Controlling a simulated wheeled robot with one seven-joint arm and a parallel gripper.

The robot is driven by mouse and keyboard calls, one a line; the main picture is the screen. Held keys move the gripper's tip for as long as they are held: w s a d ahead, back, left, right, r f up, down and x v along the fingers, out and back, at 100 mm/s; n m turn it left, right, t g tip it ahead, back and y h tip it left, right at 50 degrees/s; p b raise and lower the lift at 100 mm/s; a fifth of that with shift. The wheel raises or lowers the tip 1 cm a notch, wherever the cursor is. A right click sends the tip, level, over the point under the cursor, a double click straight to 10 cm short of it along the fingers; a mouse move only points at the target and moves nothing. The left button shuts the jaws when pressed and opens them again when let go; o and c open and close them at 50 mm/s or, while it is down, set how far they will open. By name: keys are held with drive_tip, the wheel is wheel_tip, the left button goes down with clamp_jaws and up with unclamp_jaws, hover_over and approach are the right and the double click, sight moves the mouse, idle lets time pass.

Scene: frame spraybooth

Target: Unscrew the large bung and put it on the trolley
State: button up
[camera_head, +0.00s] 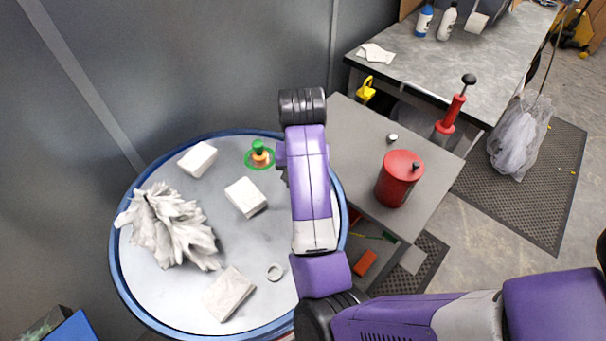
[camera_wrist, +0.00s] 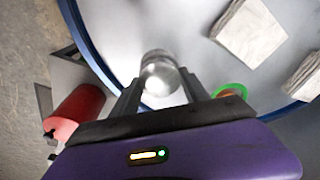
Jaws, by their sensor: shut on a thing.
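A silvery round metal bung (camera_wrist: 160,72) sits between the two dark fingers of my gripper (camera_wrist: 161,84) in the wrist view. The fingers are shut on its sides. Behind it is the pale drum top (camera_wrist: 205,75), near the blue rim (camera_wrist: 100,52); I cannot tell whether the bung still touches the drum. In the head view my arm hides the bung and the fingertips. The trolley (camera_head: 440,165) is the grey-topped one just right of the drum (camera_head: 120,270).
A red can (camera_head: 400,180) and a small silvery piece (camera_head: 392,139) stand on the trolley, with clear grey space around them. A workbench (camera_head: 440,75) stands behind.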

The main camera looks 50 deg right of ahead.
drive_tip(key=shift+n, duration=0.4)
drive_tip(key=shift+w, duration=0.1)
drive_tip(key=shift+n, duration=0.4)
drive_tip(key=n, duration=0.4)
drive_tip(key=shift+t+y, duration=0.3)
drive_tip(key=shift+y, duration=0.1)
drive_tip(key=shift+n, duration=0.9)
drive_tip(key=n, duration=0.3)
drive_tip(key=shift+r, duration=0.1)
